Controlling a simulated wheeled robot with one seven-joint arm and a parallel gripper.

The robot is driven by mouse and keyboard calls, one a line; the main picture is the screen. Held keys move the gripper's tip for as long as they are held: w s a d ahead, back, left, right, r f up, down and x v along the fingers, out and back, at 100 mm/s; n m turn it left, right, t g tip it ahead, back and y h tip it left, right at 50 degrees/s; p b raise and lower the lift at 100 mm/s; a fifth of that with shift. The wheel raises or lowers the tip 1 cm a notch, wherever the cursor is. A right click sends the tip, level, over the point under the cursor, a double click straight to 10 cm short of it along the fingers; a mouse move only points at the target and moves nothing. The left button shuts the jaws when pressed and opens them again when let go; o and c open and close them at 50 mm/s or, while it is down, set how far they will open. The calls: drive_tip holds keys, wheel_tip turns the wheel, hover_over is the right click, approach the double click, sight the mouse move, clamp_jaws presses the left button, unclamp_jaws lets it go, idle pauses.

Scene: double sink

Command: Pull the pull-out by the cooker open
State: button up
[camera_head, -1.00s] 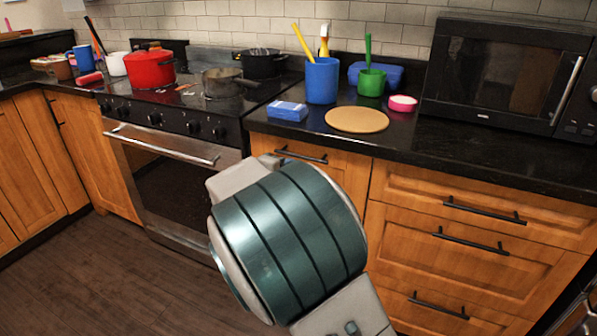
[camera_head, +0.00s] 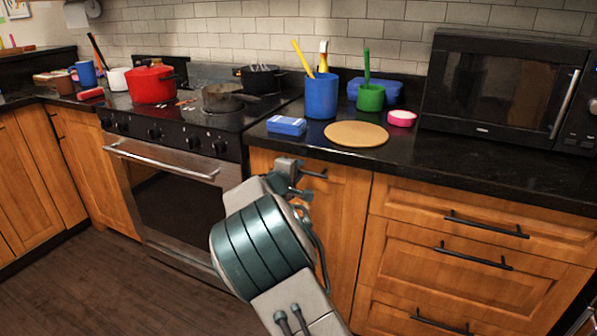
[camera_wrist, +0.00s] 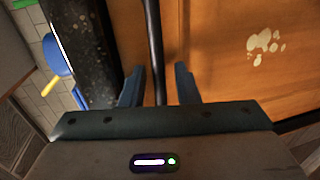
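The pull-out by the cooker has a narrow wooden front (camera_head: 343,225) just right of the cooker (camera_head: 185,190), and it is shut. Its dark bar handle (camera_head: 316,175) shows only at its right end in the head view; my wrist hides the rest. In the wrist view the handle (camera_wrist: 153,45) runs between the two fingers of my gripper (camera_wrist: 157,85). The fingers are apart, with gaps showing on both sides of the bar. The wooden front also fills the right of the wrist view (camera_wrist: 225,60).
The black countertop (camera_head: 445,160) overhangs just above the handle. It holds a blue cup (camera_head: 321,97), a blue box (camera_head: 286,126), a round board (camera_head: 356,134) and a microwave (camera_head: 500,90). Drawers with bar handles (camera_head: 487,224) are to the right. Open floor (camera_head: 95,280) lies at left.

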drive_tip(key=shift+w+d, duration=0.1)
drive_tip(key=shift+w, duration=0.05)
drive_tip(key=shift+c, duration=0.2)
clamp_jaws()
